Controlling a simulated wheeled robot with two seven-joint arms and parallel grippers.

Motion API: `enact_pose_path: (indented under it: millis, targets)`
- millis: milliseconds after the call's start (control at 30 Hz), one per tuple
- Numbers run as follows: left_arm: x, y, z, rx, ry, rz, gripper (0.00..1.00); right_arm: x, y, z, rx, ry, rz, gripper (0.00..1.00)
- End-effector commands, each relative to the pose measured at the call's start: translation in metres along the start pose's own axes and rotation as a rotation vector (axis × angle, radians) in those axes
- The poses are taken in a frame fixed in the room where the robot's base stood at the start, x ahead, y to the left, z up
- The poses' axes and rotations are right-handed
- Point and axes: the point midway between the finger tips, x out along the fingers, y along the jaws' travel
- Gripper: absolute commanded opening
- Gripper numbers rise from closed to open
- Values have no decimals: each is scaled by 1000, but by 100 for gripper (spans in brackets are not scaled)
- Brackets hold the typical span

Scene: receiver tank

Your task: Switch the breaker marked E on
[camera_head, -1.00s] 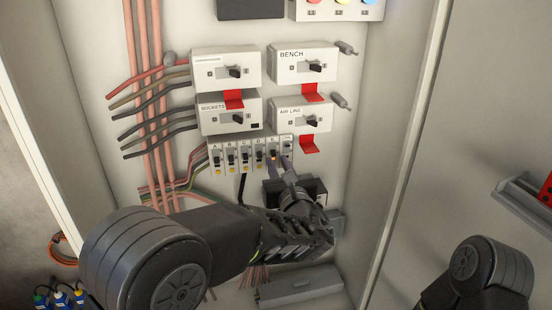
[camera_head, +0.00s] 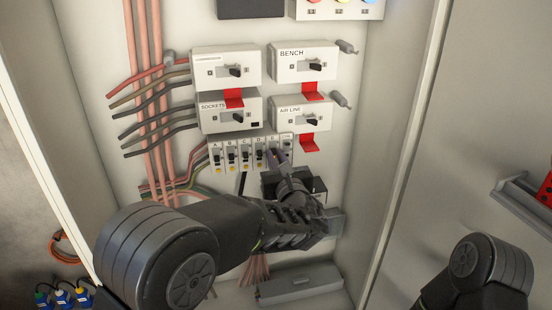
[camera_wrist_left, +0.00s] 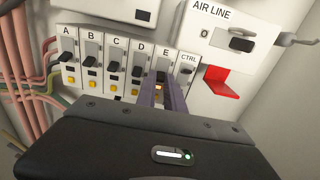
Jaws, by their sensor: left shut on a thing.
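Breaker E (camera_head: 271,142) is in the row of small breakers, between D and CTRL. My left gripper (camera_head: 277,156) reaches up to the row from below. In the left wrist view its two fingers (camera_wrist_left: 162,94) are close together at the lower part of breaker E, shut on its lever. The fingers partly hide the lever, so I cannot tell its exact position. My right gripper is out of view; only part of my right arm shows at the lower right.
Breaker D (camera_wrist_left: 137,65) is close on the left and the CTRL unit (camera_wrist_left: 187,64) close on the right. The AIR LINE switch (camera_head: 300,115) with a red tab (camera_head: 309,144) is above right. A grey trunking box (camera_head: 299,284) lies below.

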Motion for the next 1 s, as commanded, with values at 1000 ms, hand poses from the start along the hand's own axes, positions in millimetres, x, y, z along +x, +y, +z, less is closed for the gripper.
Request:
enact_pose_path:
  millis: [1000]
  targets:
    - [-1, 0, 17, 0, 375, 0, 0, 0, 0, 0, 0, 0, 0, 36]
